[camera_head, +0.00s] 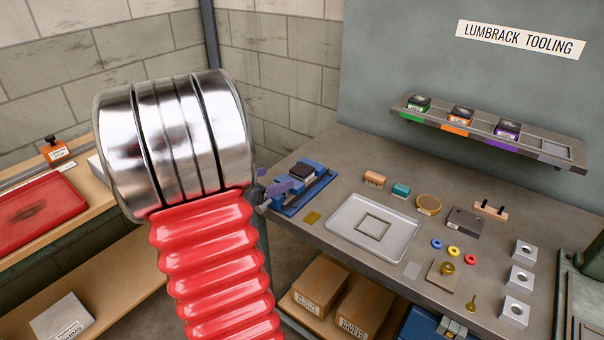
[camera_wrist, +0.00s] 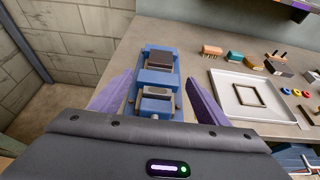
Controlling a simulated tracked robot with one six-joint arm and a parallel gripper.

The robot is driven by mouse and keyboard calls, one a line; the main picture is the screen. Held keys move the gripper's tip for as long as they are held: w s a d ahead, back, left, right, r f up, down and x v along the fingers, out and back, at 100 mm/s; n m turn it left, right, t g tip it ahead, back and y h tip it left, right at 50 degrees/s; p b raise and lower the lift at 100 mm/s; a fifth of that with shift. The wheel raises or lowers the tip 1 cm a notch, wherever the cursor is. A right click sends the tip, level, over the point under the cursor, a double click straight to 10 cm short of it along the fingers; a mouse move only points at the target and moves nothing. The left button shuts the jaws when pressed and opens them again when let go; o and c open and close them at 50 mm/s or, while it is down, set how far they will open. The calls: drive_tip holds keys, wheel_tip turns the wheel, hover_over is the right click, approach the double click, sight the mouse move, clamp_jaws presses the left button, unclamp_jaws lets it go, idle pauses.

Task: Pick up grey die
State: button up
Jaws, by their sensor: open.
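A blue fixture (camera_head: 318,190) lies on the bench's left end, with a dark square block (camera_head: 302,168) at its back. In the wrist view, the blue fixture (camera_wrist: 152,77) carries this dark block (camera_wrist: 160,58) and a grey metal block (camera_wrist: 157,104) nearer to me. I cannot tell for sure which block is the grey die. My gripper (camera_wrist: 158,80) is open and empty, its purple fingers apart on either side of the fixture. In the head view, my gripper (camera_head: 278,188) shows at the fixture's left, mostly hidden behind my arm.
A grey tray (camera_head: 345,222) with a square frame lies right of the fixture. A dark grey block (camera_head: 467,222), brushes, coloured rings and metal blocks stand farther right. The wall shelf (camera_head: 478,132) holds green, orange and purple-marked dies; its right slot is empty.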

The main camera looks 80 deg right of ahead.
sight(297, 173)
drive_tip(key=x, duration=0.7)
drive_tip(key=shift+s+d+f, duration=0.1)
drive_tip(key=shift+d+f, duration=0.05)
drive_tip(key=shift+d, duration=0.05)
drive_tip(key=shift+x, duration=2.65)
drive_tip(key=shift+a+f, duration=0.1)
drive_tip(key=shift+c, duration=0.4)
clamp_jaws()
